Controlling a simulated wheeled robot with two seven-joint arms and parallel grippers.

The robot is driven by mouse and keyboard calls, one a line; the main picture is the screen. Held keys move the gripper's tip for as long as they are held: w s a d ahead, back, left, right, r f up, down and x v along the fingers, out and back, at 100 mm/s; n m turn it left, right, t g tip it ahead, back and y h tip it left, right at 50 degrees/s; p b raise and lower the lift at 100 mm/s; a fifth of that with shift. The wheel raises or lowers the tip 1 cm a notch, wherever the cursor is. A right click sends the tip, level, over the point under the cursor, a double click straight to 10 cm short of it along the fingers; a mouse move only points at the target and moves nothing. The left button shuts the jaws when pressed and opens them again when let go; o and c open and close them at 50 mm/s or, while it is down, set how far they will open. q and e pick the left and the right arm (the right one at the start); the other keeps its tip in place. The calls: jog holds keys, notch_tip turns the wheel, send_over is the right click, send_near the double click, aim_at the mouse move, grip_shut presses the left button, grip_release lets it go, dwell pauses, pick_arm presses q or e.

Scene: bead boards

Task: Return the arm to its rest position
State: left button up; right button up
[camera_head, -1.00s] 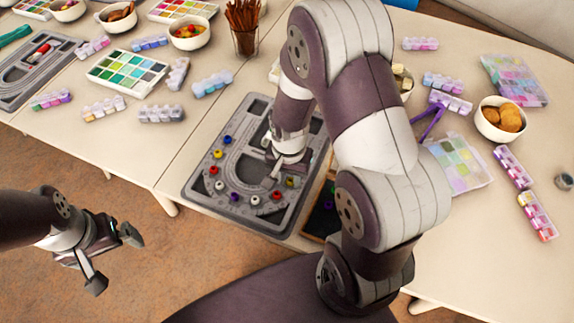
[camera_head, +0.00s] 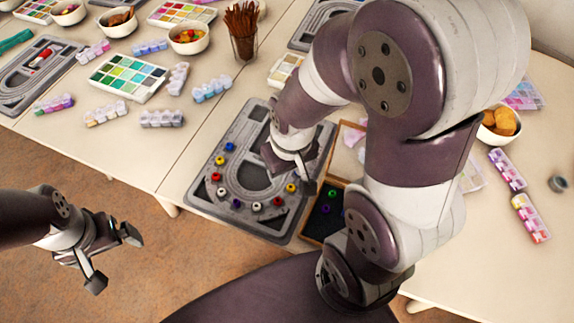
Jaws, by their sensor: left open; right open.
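My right arm comes in from the right and its gripper (camera_head: 311,184) is above the right part of the grey bead board (camera_head: 199,201). It is open; its fingers are partly hidden by the hand, and I see no bead between them. My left gripper (camera_head: 112,258) is open and empty over the floor at the left, apart from the table.
A wooden tray (camera_head: 344,179) with dark compartments sits right of the board, partly behind my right arm. Paint sets (camera_head: 127,77), bead boxes, bowls and a cup of brown sticks (camera_head: 243,45) stand further back. A bowl of biscuits (camera_head: 494,136) stands at the right.

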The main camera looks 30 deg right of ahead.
dwell(0.3)
notch_tip(320, 180, up, 6)
jog(key=p, duration=0.5)
jog(key=shift+f, duration=0.25)
